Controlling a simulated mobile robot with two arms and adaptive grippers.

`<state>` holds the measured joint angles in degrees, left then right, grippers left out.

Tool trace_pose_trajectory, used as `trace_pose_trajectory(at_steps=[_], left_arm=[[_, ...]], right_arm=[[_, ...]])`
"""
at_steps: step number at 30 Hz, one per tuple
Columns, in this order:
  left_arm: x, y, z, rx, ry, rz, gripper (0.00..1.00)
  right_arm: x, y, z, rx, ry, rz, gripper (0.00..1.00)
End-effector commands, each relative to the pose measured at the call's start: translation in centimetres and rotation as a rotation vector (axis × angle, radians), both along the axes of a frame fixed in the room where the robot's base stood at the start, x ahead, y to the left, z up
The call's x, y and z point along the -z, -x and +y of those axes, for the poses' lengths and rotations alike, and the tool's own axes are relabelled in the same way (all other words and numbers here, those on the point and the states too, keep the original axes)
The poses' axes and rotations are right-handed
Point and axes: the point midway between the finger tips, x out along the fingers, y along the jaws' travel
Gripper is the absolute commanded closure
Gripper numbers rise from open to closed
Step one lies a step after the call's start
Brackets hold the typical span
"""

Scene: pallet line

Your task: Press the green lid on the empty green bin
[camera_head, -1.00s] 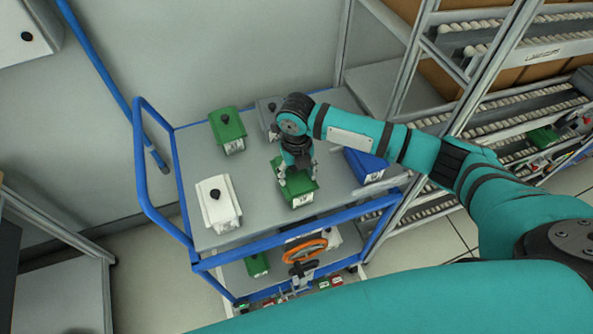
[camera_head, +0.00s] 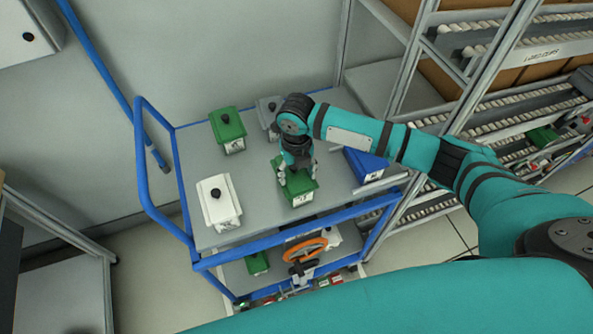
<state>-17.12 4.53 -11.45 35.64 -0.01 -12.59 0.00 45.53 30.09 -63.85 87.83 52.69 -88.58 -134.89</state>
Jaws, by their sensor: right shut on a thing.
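A green bin (camera_head: 301,199) with a white label stands at the front middle of the cart's top shelf. A green lid (camera_head: 307,184) sits at its top, largely covered by my right gripper (camera_head: 296,180). My right gripper points down from above and is shut on the lid, with its fingers at the lid's middle. Whether the lid is fully seated cannot be told. Another green bin (camera_head: 230,140) stands at the back left, with a green lid and black knob on it. My left gripper is not in view.
A white lidded bin (camera_head: 218,210) stands front left, a grey lidded bin (camera_head: 266,108) at the back, and a blue bin (camera_head: 362,165) at the right. The cart's blue rail (camera_head: 300,231) runs along the front. A roller rack (camera_head: 500,120) stands at the right.

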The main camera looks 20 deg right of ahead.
Motion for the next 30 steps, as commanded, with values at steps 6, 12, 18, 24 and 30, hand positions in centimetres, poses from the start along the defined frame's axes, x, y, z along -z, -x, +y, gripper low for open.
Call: trace_pose_trajectory(at_steps=[6,12,18,24,30], left_arm=[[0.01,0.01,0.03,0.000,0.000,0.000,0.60],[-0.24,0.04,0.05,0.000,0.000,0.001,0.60],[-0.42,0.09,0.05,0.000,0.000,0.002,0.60],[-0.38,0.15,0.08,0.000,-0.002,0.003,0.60],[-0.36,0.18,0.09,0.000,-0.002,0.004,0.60]], right_arm=[[0.00,0.00,0.00,0.000,0.000,0.000,0.60],[0.00,0.01,0.01,0.000,0.000,0.000,0.60],[0.15,0.01,0.02,0.000,0.000,0.000,0.60],[0.18,0.01,0.02,0.000,0.000,0.000,0.60],[0.17,0.01,0.02,0.000,0.000,0.000,0.29]])
